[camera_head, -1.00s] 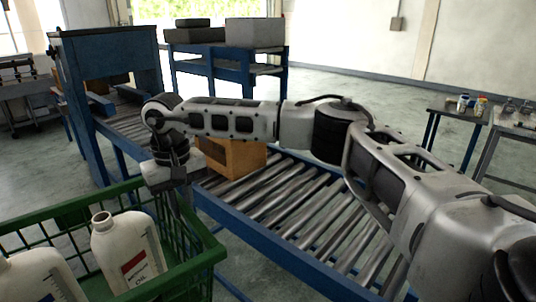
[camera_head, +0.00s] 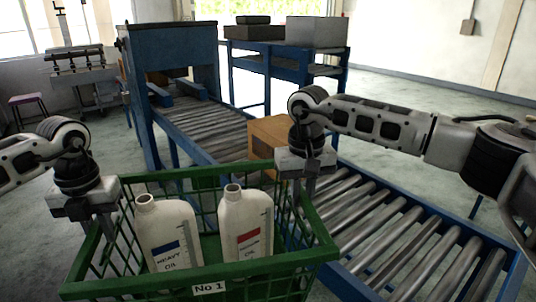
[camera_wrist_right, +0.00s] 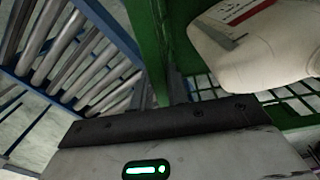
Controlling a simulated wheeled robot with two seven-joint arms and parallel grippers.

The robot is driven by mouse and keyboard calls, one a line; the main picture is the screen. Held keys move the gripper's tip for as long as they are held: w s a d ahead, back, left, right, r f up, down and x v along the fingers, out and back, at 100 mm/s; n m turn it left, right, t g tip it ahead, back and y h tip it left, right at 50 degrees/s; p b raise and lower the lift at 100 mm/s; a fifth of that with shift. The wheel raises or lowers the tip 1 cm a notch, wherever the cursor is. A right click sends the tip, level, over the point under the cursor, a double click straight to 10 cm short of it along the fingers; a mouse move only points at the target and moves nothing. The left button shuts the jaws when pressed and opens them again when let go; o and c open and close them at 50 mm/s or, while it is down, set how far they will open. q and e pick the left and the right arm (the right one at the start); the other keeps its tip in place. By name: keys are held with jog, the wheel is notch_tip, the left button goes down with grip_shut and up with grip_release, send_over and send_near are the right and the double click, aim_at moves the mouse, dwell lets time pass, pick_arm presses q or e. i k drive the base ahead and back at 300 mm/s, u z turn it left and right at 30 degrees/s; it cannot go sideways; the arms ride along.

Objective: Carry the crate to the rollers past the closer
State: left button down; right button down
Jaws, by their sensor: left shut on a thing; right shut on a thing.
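The green crate (camera_head: 290,262), labelled No 1, is at the bottom middle of the head view. It holds a Heavy Oil bottle (camera_head: 168,235) and a bottle with a red label (camera_head: 246,225), both white and upright. My left gripper (camera_head: 108,228) is shut on the crate's left side. My right gripper (camera_head: 308,190) is shut on its right side. The right wrist view shows the green crate wall (camera_wrist_right: 180,50) at that gripper; its fingertips are mostly hidden. The closer, a blue frame (camera_head: 170,52), stands over the line behind the crate. The rollers (camera_head: 410,235) run at the right.
A brown box (camera_head: 268,135) sits on the rollers, just behind my right gripper. A blue rack (camera_head: 290,68) with grey boxes stands at the back. A bench (camera_head: 82,75) and a stool (camera_head: 30,108) are at the far left.

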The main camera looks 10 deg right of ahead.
aim_at(392, 245)
jog(key=i, duration=1.05)
jog(key=z, duration=1.65)
jog(key=i, duration=0.3)
jog(key=z, duration=0.5)
